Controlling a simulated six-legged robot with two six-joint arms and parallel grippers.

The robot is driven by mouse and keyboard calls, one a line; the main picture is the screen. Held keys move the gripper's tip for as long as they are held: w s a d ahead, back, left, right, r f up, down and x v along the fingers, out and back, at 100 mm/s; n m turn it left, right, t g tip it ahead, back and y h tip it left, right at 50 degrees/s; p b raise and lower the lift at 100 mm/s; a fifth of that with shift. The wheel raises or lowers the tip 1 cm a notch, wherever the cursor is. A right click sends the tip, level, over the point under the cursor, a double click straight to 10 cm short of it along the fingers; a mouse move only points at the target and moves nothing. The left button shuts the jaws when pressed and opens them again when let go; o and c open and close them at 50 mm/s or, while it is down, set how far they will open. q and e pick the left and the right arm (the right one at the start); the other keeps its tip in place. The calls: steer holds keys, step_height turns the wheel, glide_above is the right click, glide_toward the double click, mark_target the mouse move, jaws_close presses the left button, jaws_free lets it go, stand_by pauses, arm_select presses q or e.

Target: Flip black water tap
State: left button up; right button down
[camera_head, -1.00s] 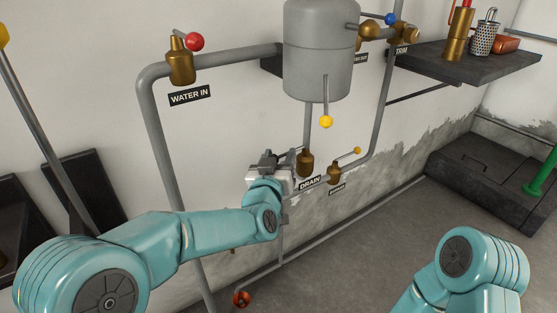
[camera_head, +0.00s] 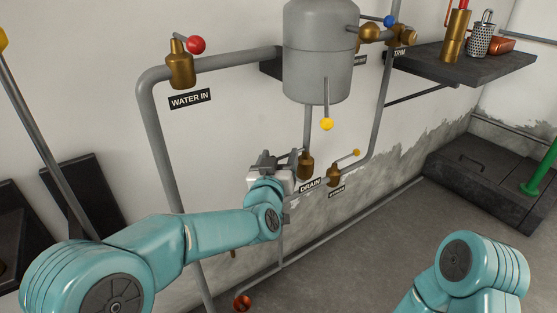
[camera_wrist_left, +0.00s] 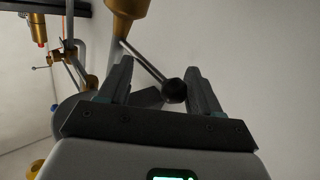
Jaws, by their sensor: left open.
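The black tap shows in the left wrist view as a black ball knob (camera_wrist_left: 174,90) on a thin metal lever. The lever runs to a brass valve body (camera_wrist_left: 127,8). In the head view this seems to be the brass valve (camera_head: 305,165) above the DRAIN label (camera_head: 310,186); its knob is hidden there by my gripper. My left gripper (camera_head: 278,158) is at the valve's left side. In the left wrist view it is open (camera_wrist_left: 157,68), with the knob between its fingers, closer to the right one. Contact cannot be told. My right gripper is out of view.
A red-knobbed WATER IN valve (camera_head: 181,70) is at upper left. A grey tank (camera_head: 318,55) with a yellow-knobbed lever (camera_head: 326,123) hangs above. A small yellow-knobbed valve (camera_head: 334,175) sits to the right. Grey pipes (camera_head: 160,150) run around my left arm.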

arm_select(q)
steer(key=shift+w+a, duration=0.15)
steer(key=shift+a, duration=0.3)
steer(key=p+v, duration=0.2)
steer(key=v, duration=1.4)
steer(key=shift+s+d+p, duration=0.25)
steer(key=shift+d+p, duration=0.05)
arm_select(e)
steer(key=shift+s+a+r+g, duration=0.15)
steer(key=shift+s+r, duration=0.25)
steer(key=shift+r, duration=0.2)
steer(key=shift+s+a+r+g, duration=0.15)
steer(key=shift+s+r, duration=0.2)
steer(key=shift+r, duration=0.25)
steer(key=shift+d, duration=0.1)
